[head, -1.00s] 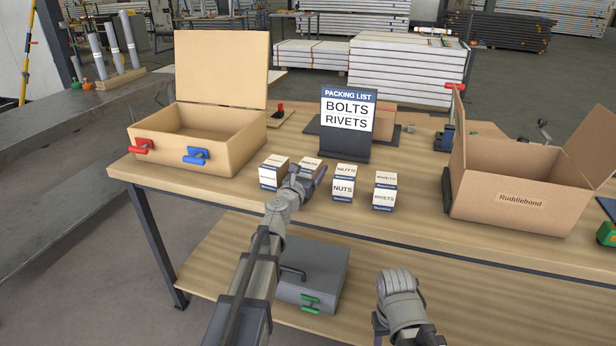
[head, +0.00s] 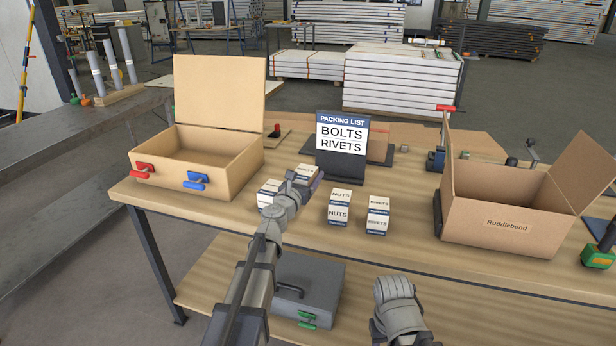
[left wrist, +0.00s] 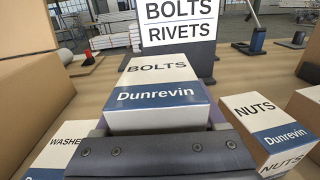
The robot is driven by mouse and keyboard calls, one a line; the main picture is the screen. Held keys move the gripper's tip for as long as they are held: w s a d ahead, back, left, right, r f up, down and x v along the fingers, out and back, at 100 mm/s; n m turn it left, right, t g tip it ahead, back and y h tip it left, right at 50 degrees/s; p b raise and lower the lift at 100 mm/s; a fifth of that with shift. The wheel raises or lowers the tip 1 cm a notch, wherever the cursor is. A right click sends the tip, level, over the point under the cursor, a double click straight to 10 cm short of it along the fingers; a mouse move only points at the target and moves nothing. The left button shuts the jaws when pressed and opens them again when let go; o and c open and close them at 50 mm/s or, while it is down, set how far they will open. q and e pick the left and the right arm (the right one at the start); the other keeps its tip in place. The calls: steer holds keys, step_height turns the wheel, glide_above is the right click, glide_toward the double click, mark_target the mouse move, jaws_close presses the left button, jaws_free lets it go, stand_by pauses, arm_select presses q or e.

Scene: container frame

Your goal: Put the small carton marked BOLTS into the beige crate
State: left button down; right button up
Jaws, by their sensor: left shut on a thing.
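A WASHERS carton (left wrist: 60,148) is left of the held carton. The packing list sign (head: 342,140) is behind. An open Ruddlebond cardboard box (head: 505,222) stands at the right.

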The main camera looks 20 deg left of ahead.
step_height(320, 180, up, 14)
steer(key=p, duration=1.3)
